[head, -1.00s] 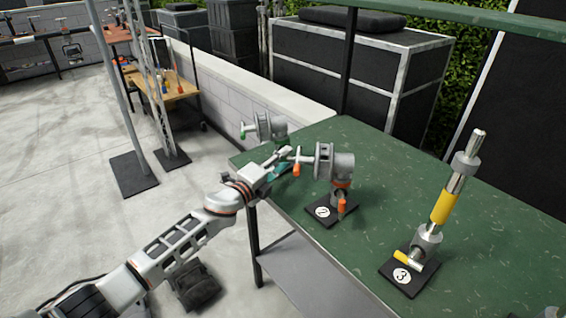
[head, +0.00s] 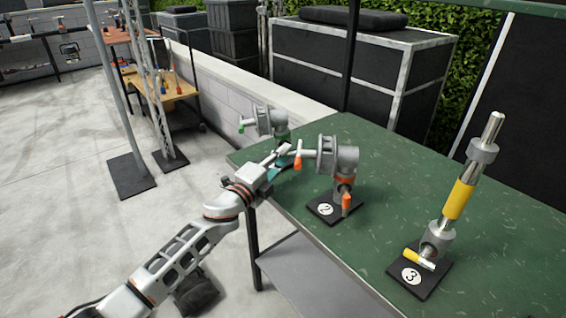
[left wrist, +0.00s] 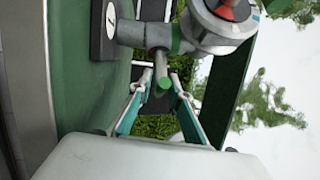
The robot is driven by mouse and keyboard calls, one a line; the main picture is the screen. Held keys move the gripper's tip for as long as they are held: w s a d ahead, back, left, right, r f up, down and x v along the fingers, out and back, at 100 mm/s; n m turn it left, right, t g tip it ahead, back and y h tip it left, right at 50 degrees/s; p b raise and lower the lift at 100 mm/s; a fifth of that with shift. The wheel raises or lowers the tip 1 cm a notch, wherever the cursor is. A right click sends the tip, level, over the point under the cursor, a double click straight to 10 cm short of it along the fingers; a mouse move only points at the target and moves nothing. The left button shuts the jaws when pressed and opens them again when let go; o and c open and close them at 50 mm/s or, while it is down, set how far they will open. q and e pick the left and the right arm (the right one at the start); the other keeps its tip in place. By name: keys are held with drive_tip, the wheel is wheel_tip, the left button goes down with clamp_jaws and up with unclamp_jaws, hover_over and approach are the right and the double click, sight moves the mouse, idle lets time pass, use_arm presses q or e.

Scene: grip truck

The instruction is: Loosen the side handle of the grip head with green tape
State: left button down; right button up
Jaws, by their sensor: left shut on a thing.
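The grip head with green tape (head: 264,122) stands at the far left corner of the table, on the plate marked 1 (left wrist: 110,25). A green-ended handle (head: 241,127) sticks out to its left. A green band (left wrist: 177,38) shows on its post in the left wrist view. A lower green-ended handle (left wrist: 163,83) projects from the post holder. My left gripper (head: 285,152), also in the left wrist view (left wrist: 161,84), is shut on this lower handle, one finger on each side. In the head view, my gripper and the nearer grip head partly hide this spot. My right gripper is not in view.
A grip head with orange tape (head: 326,157) stands close right of my left gripper, its orange-tipped handle (head: 298,158) nearly overlapping the fingers. A yellow-taped rod (head: 459,199) stands farther right. The green table top (head: 400,165) is clear between and behind them.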

use_arm(q)
drive_tip(key=shift+d+f+b, duration=0.1)
drive_tip(key=shift+f+b, duration=0.4)
drive_tip(key=shift+n+t+b, duration=0.6)
drive_tip(key=shift+n+b, duration=0.1)
drive_tip(key=shift+b, duration=0.3)
drive_tip(key=shift+r+n+b, duration=0.1)
drive_tip(key=shift+n+b, duration=0.2)
drive_tip(key=shift+b, duration=0.3)
drive_tip(key=shift+r+t, duration=0.3)
drive_tip(key=shift+r, duration=0.15)
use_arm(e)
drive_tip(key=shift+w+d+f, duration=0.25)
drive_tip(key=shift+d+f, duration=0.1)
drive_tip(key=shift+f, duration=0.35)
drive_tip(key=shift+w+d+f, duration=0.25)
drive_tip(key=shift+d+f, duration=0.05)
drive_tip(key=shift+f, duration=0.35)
use_arm(q)
drive_tip(key=c, duration=1.9)
unclamp_jaws()
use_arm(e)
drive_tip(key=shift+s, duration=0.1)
use_arm(q)
drive_tip(key=shift+f, duration=0.1)
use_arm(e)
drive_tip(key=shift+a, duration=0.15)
